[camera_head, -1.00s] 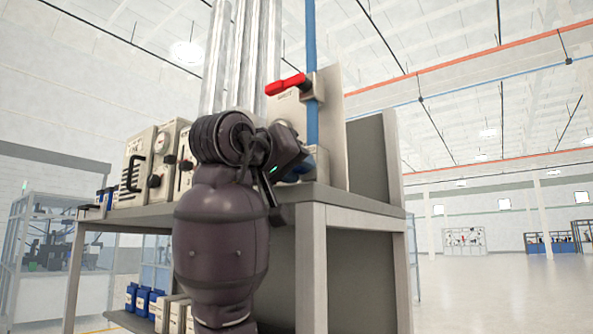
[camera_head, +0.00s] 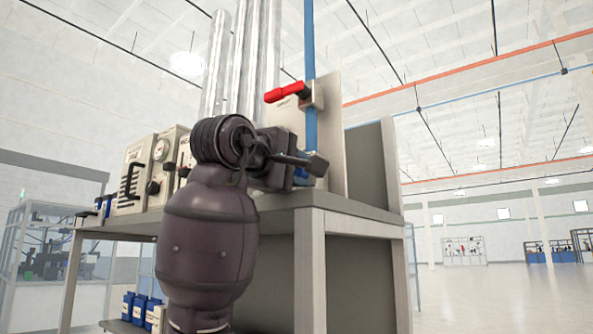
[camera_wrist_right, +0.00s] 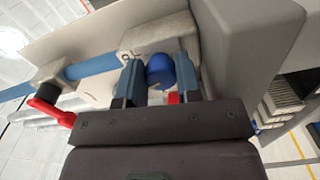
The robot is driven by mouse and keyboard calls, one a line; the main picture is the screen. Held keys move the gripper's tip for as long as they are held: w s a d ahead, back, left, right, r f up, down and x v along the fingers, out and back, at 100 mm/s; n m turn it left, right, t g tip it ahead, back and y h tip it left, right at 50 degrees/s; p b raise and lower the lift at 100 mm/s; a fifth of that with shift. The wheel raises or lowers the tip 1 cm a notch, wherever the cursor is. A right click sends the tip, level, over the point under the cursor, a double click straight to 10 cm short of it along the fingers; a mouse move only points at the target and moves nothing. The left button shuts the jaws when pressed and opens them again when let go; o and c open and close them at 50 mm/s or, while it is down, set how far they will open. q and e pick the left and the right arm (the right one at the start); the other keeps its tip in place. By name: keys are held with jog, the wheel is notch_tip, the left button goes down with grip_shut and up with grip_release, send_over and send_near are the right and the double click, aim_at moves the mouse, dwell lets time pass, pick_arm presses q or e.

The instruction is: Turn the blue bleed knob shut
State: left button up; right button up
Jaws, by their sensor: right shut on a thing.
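The blue bleed knob (camera_wrist_right: 158,70) shows in the right wrist view between the two fingers of my right gripper (camera_wrist_right: 160,66). The fingers are shut on it, one on each side. A small red part (camera_wrist_right: 174,97) shows just below the knob, partly hidden by the gripper. In the head view my right gripper (camera_head: 302,164) is at the foot of the blue pipe (camera_head: 312,60), above the bench top; the knob is hidden behind it there. My left gripper is in neither view.
A red lever (camera_head: 287,92) sits on the blue pipe above my right gripper, in front of an upright panel (camera_head: 332,120). The bench (camera_head: 350,207) carries several gauge boxes (camera_head: 132,172) at the left. Tall silver pipes (camera_head: 243,60) rise behind. Open floor lies at the right.

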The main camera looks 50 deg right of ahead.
jog(key=n, duration=0.3)
jog(key=shift+r, duration=0.1)
jog(key=shift+n, duration=0.7)
jog(key=o, duration=0.9)
